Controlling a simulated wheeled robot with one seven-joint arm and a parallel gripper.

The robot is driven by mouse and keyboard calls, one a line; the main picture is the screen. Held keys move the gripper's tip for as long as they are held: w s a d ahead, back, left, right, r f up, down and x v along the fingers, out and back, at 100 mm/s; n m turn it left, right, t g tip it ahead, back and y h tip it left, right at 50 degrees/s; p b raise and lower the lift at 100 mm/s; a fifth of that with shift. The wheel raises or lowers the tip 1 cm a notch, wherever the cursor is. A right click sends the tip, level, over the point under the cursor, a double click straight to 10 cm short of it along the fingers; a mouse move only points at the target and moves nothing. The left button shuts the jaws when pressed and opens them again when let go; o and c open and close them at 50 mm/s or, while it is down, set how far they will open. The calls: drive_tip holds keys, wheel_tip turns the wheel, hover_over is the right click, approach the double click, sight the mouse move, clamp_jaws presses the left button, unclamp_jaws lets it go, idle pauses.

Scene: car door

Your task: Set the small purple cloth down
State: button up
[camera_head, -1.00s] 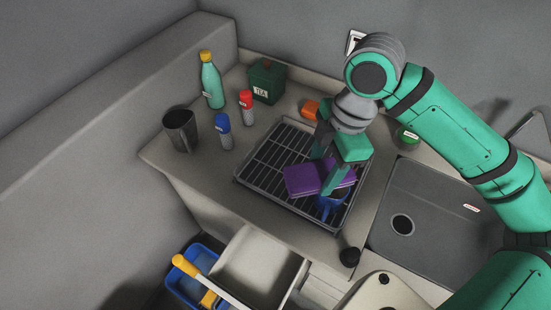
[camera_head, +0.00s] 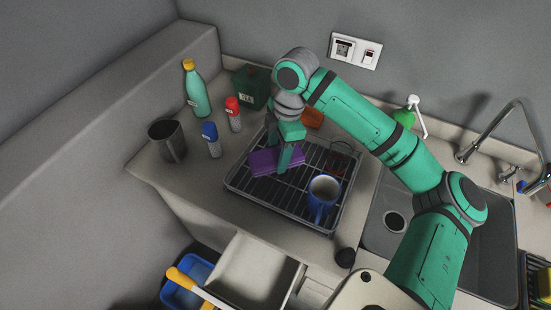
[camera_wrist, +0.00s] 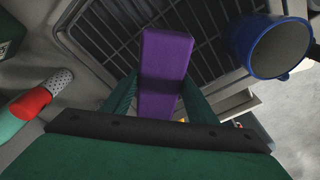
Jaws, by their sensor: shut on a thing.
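The small purple cloth (camera_head: 265,163) is a folded block over the left part of the wire rack (camera_head: 247,198). My gripper (camera_head: 284,162) is shut on the cloth from above. In the wrist view the cloth (camera_wrist: 166,58) stands out from between my two fingers (camera_wrist: 160,97), with the rack bars behind it. I cannot tell whether the cloth touches the rack. A blue mug (camera_head: 323,193) with a pale inside stands on the right part of the rack, apart from the cloth. It also shows in the wrist view (camera_wrist: 243,45).
Left of the rack stand a red-capped shaker (camera_head: 233,113), a blue-capped shaker (camera_head: 211,138), a dark metal cup (camera_head: 168,140) and a green bottle (camera_head: 196,90). A green tea box (camera_head: 250,88) is behind. The sink (camera_head: 376,215) is to the right. An open drawer (camera_head: 255,270) is in front.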

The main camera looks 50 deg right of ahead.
sight(276, 159)
drive_tip(key=shift+w+d+f, duration=0.15)
drive_tip(key=shift+w+f, duration=0.2)
drive_tip(key=shift+f, duration=0.05)
drive_tip(key=shift+w+f, duration=0.15)
drive_tip(key=shift+f, duration=0.7)
drive_tip(key=shift+w+f, duration=0.15)
drive_tip(key=shift+f, duration=0.7)
drive_tip(key=shift+s+d, duration=0.1)
drive_tip(key=shift+s, duration=0.05)
drive_tip(key=shift+f, duration=0.2)
drive_tip(key=shift+f, duration=0.1)
drive_tip(key=o, duration=0.9)
